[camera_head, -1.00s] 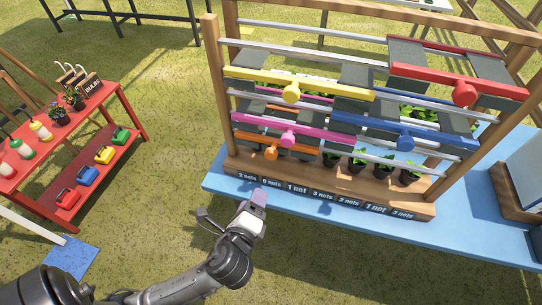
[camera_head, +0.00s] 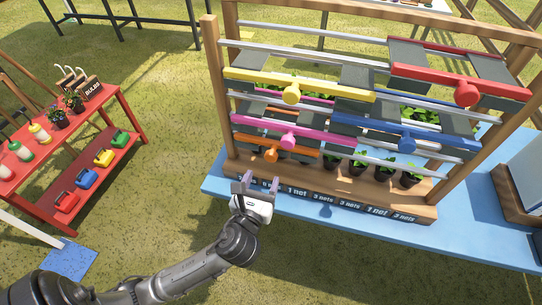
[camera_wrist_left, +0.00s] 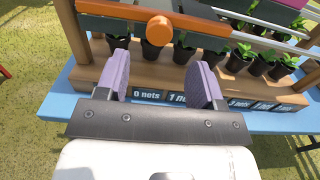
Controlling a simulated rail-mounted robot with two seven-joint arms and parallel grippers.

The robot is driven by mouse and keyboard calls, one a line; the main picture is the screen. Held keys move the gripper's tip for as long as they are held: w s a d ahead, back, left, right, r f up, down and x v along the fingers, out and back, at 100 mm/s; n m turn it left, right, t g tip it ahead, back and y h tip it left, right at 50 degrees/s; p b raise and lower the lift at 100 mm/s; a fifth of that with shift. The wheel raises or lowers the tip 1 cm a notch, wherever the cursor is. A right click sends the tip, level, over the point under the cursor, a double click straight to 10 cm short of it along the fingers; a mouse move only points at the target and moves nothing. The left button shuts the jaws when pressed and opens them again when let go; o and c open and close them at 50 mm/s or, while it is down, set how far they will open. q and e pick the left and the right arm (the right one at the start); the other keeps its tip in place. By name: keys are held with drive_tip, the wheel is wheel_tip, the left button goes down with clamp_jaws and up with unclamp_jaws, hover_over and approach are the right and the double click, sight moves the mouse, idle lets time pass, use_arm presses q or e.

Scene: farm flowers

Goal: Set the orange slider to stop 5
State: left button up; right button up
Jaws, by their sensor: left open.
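The orange slider (camera_head: 296,149) is a flat bar on the lowest rail at the left end of the wooden rack, with a round orange knob (camera_head: 271,155) facing me. In the left wrist view the orange knob (camera_wrist_left: 159,29) is straight ahead, above and beyond the fingertips. My left gripper (camera_head: 261,181) is open and empty, below and in front of the knob, apart from it. Its two purple fingers (camera_wrist_left: 163,76) are spread in the wrist view, with the label strip (camera_wrist_left: 150,94) showing between them. The stop numbers cannot be read. My right gripper is not in view.
Pink (camera_head: 318,142), blue (camera_head: 437,139), yellow (camera_head: 330,92) and red (camera_head: 500,88) sliders sit on rails above and to the right. Potted plants (camera_head: 357,165) stand behind the label strip. The rack stands on a blue table (camera_head: 340,213). Grass in front is clear.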

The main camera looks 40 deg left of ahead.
sight(270, 158)
use_arm(q)
drive_tip(key=b+x, duration=0.1)
drive_tip(key=x, duration=0.7)
drive_tip(key=shift+w+a+b, duration=0.15)
drive_tip(key=shift+w+b, duration=0.2)
drive_tip(key=c, duration=0.4)
clamp_jaws()
